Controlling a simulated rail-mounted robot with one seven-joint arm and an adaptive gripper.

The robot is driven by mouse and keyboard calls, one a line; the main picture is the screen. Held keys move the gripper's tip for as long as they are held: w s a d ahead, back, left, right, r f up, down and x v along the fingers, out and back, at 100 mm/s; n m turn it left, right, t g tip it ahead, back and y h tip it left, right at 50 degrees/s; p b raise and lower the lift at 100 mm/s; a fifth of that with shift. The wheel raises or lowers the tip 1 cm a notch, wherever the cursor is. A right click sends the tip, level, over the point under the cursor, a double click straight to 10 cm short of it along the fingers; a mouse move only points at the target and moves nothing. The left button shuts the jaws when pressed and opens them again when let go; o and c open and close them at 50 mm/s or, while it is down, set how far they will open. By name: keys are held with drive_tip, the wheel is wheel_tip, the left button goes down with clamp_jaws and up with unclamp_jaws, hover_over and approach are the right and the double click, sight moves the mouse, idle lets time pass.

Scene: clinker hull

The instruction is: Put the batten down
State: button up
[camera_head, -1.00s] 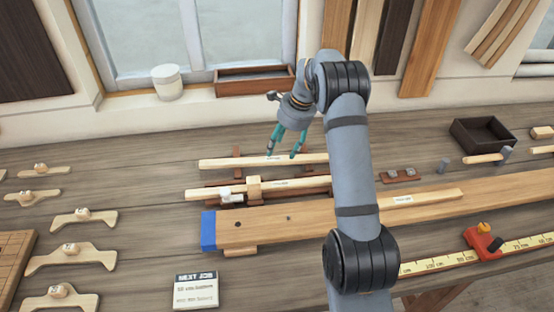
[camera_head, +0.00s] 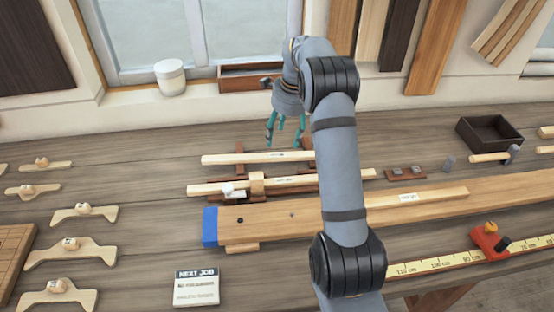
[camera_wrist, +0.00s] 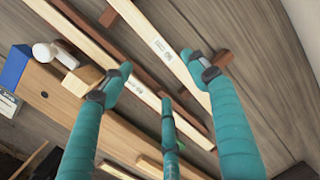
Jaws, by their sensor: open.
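A pale batten (camera_head: 230,159) with a small label lies across brown supports at the back of the bench; it also shows in the wrist view (camera_wrist: 172,52). A second pale batten (camera_head: 300,181) lies just in front, with a wooden block and a white-headed piece near its left part. My gripper (camera_head: 285,140) is open and empty, its teal fingers behind the back batten in the head view. In the wrist view the gripper's fingers (camera_wrist: 166,82) are spread above the battens, with nothing between them. My arm hides part of both battens.
A long plank (camera_head: 270,222) with a blue end lies in front. A yellow ruler (camera_head: 440,262), a dark tray (camera_head: 488,132) and a job card (camera_head: 196,288) are around it. Several wooden patterns (camera_head: 72,252) lie left. A wooden box (camera_head: 250,78) stands under the window.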

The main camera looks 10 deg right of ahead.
drive_tip(key=p, duration=0.2)
hover_over(277, 157)
drive_tip(key=s, duration=0.1)
wheel_tip(277, 157, down, 5)
drive_tip(key=f+p, duration=0.1)
drive_tip(key=f, duration=0.1)
drive_tip(key=w+f, duration=0.1)
drive_tip(key=f, duration=0.2)
drive_tip(key=shift+d+p, duration=0.1)
drive_tip(key=shift+p, duration=0.25)
drive_tip(key=shift+c, duration=0.3)
drive_tip(key=c, duration=1.4)
drive_tip(key=shift+r, duration=0.1)
drive_tip(key=shift+c, duration=0.2)
